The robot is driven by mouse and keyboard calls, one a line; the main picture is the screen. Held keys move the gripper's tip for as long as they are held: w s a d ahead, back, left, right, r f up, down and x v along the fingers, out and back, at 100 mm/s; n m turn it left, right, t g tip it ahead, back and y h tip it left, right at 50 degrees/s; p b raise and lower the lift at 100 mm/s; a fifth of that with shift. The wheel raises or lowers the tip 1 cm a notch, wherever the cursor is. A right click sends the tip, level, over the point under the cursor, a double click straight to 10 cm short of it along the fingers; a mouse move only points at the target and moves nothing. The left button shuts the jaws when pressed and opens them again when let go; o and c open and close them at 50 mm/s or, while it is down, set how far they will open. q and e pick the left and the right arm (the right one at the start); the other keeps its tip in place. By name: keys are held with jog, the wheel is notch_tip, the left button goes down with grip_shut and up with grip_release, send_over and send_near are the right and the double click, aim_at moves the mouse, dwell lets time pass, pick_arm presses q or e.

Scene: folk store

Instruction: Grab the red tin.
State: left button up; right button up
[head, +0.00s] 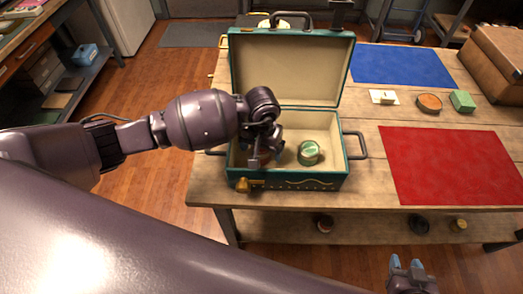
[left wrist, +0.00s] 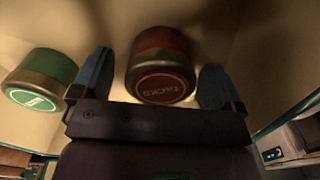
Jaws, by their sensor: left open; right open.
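The red tin (left wrist: 161,66) with a round lettered end shows in the left wrist view, inside the open green case (head: 291,183). In the head view my left gripper covers most or all of it. My left gripper (head: 266,156) is open and reaches down into the case. Its blue fingertips stand on either side of the red tin, with a visible gap at each side. A green tin (head: 309,152) lies in the case to the right of the gripper; it also shows at left in the left wrist view (left wrist: 40,78). My right gripper (head: 408,272) is open and empty at the bottom right.
The case stands on a wooden table (head: 370,190), its lid (head: 290,67) raised at the back. A red mat (head: 450,165) and a blue mat (head: 402,65) lie to the right, with small items between them. A cardboard box (head: 497,62) sits at the far right.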

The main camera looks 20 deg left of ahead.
pick_arm(q)
jog(key=shift+f, duration=0.35)
jog(key=c, duration=1)
jog(key=shift+c, duration=0.2)
